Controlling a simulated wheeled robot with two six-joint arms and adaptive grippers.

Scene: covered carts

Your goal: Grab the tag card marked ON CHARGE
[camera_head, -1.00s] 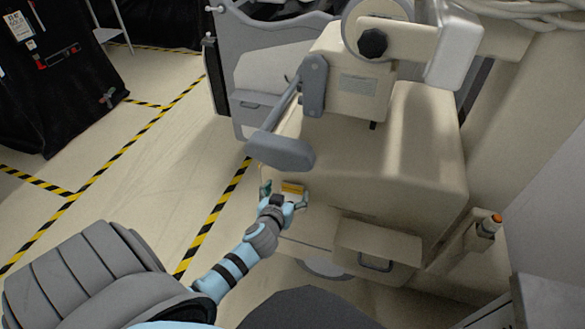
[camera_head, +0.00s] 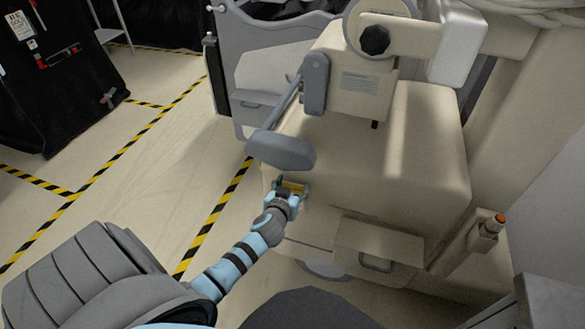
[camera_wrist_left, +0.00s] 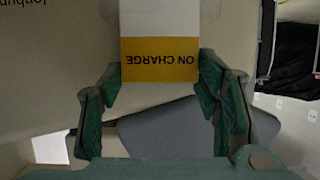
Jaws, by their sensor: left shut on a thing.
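The ON CHARGE tag card (camera_wrist_left: 160,58) is white with a yellow band and black lettering, upside down in the left wrist view. It also shows small and yellow in the head view (camera_head: 293,187), at the near left part of the beige machine. My left gripper (camera_head: 291,192) is shut on the card, with its green fingers at the card's two side edges in the wrist view (camera_wrist_left: 161,72). The fingers partly hide the card in the head view. My right gripper is not in view.
The beige machine (camera_head: 410,150) fills the middle and right. A grey pad on its lever (camera_head: 281,151) hangs just above my left gripper. A drawer-like box with a handle (camera_head: 378,247) is to the right. Open floor with striped tape (camera_head: 140,150) lies left.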

